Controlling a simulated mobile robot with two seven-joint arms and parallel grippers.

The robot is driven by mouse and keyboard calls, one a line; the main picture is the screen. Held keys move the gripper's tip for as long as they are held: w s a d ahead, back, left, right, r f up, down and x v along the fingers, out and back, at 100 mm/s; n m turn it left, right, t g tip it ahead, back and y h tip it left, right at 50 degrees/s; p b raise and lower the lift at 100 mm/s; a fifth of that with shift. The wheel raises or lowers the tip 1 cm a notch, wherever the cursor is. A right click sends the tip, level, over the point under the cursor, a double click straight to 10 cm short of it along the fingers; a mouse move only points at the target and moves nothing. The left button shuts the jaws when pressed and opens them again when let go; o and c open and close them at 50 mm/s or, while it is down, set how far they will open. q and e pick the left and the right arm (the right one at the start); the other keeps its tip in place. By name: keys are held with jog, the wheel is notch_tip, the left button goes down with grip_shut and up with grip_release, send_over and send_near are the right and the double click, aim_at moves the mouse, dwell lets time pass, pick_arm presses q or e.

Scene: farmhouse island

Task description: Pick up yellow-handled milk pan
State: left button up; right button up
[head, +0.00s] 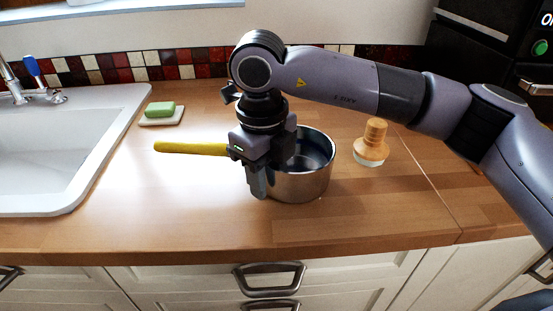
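The milk pan (312,186) is a shiny steel pot standing upright on the wooden counter. Its yellow handle (190,147) points left. My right gripper (262,185) reaches down from above where the handle meets the pot. One finger shows in front of the pot's left side; the other is hidden, so I cannot tell whether it grips the handle or the rim. The gripper covers the joint of handle and pot and part of the rim. My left gripper is not in view.
A white sink (60,150) with a blue-handled tap is at left. A green soap (160,109) lies on a pale dish (153,122). A wooden-handled brush (372,140) stands right of the pan. The counter front (190,215) is clear.

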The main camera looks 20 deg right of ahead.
jog(key=shift+f, duration=0.3)
grip_shut()
jog(key=shift+r, duration=0.1)
jog(key=shift+r, duration=0.15)
notch_tip(320, 180, up, 20)
jog(key=p, duration=0.1)
dwell(1.7)
